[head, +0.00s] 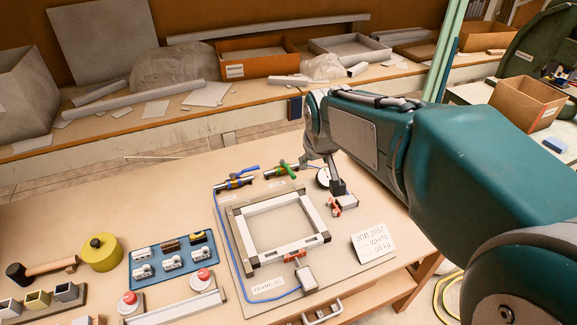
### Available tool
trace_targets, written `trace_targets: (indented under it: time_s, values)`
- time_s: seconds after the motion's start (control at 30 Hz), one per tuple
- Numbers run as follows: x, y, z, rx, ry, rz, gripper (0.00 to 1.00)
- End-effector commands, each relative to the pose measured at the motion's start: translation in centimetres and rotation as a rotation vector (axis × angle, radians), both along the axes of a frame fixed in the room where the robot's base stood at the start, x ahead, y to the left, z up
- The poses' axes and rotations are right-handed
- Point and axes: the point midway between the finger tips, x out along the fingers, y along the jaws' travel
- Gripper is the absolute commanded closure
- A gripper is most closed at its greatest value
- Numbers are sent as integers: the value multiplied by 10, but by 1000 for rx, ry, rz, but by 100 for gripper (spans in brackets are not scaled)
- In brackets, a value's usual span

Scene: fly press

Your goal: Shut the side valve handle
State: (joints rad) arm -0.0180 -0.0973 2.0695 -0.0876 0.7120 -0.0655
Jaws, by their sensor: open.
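Two small valves lie near the far edge of the workbench, behind a square metal frame. One valve has a blue lever handle (245,170); the other has a green lever handle (288,169). I cannot tell from markings which is the side valve. The green handle is angled, its right end close to my gripper. My gripper (320,174) hangs below my wrist, right of the green handle and above the far right corner of the frame. It is open. The fingers look small and dark, and contact with the handle cannot be made out.
The square frame (241,229) sits on a base plate with a blue hose along its left side. A round gauge (323,179) and a red-and-grey clamp (346,202) are beside my gripper. A white card (373,243), a blue tray (201,236) and a hammer (43,269) lie around.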

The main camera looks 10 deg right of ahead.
Motion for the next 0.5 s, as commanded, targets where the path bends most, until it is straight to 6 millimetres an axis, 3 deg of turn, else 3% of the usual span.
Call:
trace_targets:
  time_s: [0.1, 0.5]
  values:
    - [31, 1, -15, -15, 10, 19, 42]
    - [124, 4, -82, -61, 29, 86, 42]
